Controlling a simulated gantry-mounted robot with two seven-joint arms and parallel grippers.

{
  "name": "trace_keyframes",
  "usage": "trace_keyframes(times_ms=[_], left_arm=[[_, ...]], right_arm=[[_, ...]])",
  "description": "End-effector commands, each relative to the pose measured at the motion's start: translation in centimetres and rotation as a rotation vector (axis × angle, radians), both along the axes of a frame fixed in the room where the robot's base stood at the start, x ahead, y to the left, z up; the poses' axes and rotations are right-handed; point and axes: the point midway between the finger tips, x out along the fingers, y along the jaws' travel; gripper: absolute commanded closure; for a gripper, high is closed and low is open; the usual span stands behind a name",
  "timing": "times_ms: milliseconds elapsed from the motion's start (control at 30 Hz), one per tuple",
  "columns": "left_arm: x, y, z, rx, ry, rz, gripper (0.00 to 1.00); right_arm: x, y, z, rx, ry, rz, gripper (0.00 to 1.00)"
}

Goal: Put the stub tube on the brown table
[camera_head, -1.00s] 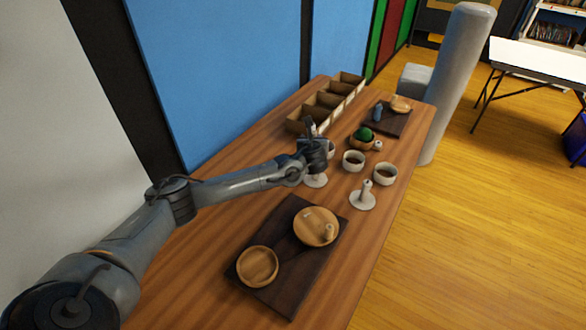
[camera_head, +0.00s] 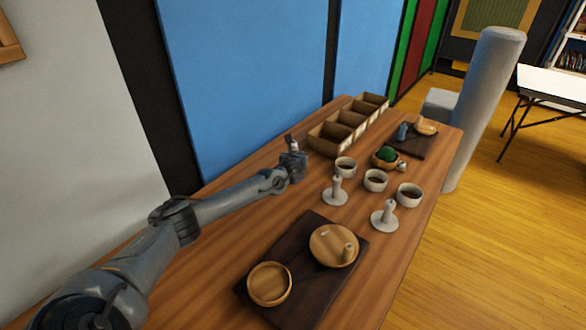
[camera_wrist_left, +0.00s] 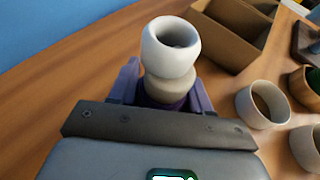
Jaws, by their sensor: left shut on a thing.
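My left gripper (camera_head: 292,158) is shut on a pale, rounded tube with an open top, which I take to be the stub tube (camera_head: 293,146). In the left wrist view the tube (camera_wrist_left: 171,47) stands upright between the fingers (camera_wrist_left: 163,95), its lower part hidden by them. The gripper is over the left side of the brown table (camera_head: 215,240), in front of the divided box. Whether the tube's base touches the table is hidden. My right gripper is not in view.
The divided box (camera_head: 325,146) stands behind the gripper. Two white pegged stands (camera_head: 334,196) (camera_head: 385,219), several white cups (camera_head: 375,182) and a bowl with a green ball (camera_head: 387,154) are to the right. A dark board (camera_head: 303,245) with wooden dishes lies in front. Bare table lies left.

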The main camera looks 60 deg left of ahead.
Motion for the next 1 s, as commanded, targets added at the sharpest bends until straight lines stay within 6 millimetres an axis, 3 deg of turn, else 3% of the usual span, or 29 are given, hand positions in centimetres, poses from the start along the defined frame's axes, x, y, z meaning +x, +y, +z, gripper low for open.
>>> trace_keyframes(times_ms=[267, 567, 967, 1000], left_arm=[[-0.1, 0.9, -1.0, 0.0, 0.001, -0.001, 0.8], [-0.1, 0.9, -4.5, 0.0, 0.001, -0.001, 0.8], [-0.1, 0.9, -4.8, 0.001, 0.001, -0.002, 0.8], [-0.1, 0.9, -4.8, 0.001, 0.001, -0.002, 0.5]], right_arm=[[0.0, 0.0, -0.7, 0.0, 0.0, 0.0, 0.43], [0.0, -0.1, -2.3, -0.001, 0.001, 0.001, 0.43], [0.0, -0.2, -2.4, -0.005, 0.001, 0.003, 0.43], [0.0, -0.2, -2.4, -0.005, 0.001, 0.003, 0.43]])
